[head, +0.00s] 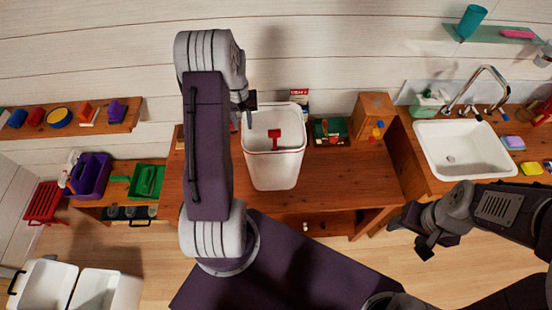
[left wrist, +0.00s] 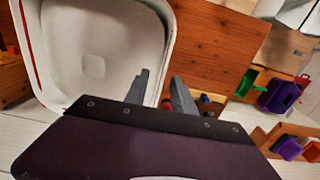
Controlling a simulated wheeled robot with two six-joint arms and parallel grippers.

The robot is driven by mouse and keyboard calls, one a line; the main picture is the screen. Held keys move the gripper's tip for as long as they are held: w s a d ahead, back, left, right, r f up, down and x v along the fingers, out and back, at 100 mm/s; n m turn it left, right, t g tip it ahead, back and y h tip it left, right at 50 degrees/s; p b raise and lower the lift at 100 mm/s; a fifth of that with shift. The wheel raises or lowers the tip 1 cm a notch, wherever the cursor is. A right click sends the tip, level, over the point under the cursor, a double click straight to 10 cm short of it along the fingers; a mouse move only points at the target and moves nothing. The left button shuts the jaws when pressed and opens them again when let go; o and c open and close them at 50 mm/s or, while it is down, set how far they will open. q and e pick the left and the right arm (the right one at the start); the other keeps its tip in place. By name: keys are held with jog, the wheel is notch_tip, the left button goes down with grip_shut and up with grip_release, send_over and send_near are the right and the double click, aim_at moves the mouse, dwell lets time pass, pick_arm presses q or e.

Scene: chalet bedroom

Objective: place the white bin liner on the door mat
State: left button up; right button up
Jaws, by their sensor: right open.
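The white bin liner (head: 273,170), a tall tub with a thin red line at its rim, stands upright on the wooden table. A red T-shaped thing (head: 275,135) shows within its opening; I cannot tell how it sits. The left wrist view looks into the liner's pale interior (left wrist: 85,35). My left gripper (head: 247,110) is at its left rim. In the left wrist view its fingers (left wrist: 160,85) are apart, one over the opening and one outside the wall. My right gripper (head: 408,232) is open and empty, right of the table. I cannot make out a door mat.
The wooden table (head: 350,178) has bare room right of the liner. A sink (head: 462,148) is at right, a purple bin (head: 90,172) and green tray (head: 147,181) at left.

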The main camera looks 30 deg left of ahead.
aim_at(244, 134)
pick_arm(q)
jog(key=shift+s+f, duration=0.2)
jog(key=shift+s, duration=0.55)
jog(key=f+p, duration=0.1)
jog(key=w+f, duration=0.1)
jog(key=w+f+p, duration=0.1)
jog(key=f, duration=0.1)
jog(key=shift+w+a+p, duration=0.25)
jog(key=shift+a+p, duration=0.05)
notch_tip(244, 134, down, 2)
jog(key=shift+s+f+p, duration=0.15)
jog(key=shift+p, duration=0.2)
jog(key=shift+s+f, duration=0.1)
jog(key=shift+s, duration=0.35)
jog(key=shift+w, duration=0.15)
jog(key=c, duration=0.5)
jog(key=shift+w+f, duration=0.1)
jog(key=shift+w, duration=0.15)
grip_shut()
jog(key=shift+s, duration=0.1)
pick_arm(e)
notch_tip(244, 134, up, 4)
jog(key=shift+f, duration=0.15)
jog(key=shift+a, duration=0.1)
